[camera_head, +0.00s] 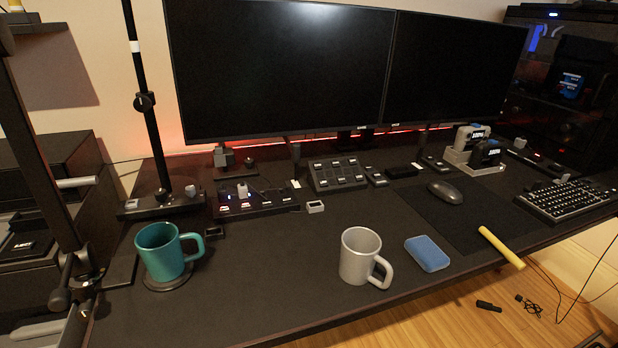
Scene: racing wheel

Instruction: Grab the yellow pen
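A yellow stick-like object, which looks like the yellow pen (501,248), lies on the black desk (270,275) at the right, near the front edge. It lies slanted, with its lower end close to or over the edge; I cannot tell which. A blue sponge-like block (428,253) lies to its left, apart from it. My gripper does not show clearly in this view.
A white mug (359,256) stands left of the blue block. A teal mug (163,252) stands farther left. A mouse (445,191) and keyboard (565,200) lie behind the pen. Two monitors (280,70) stand at the back.

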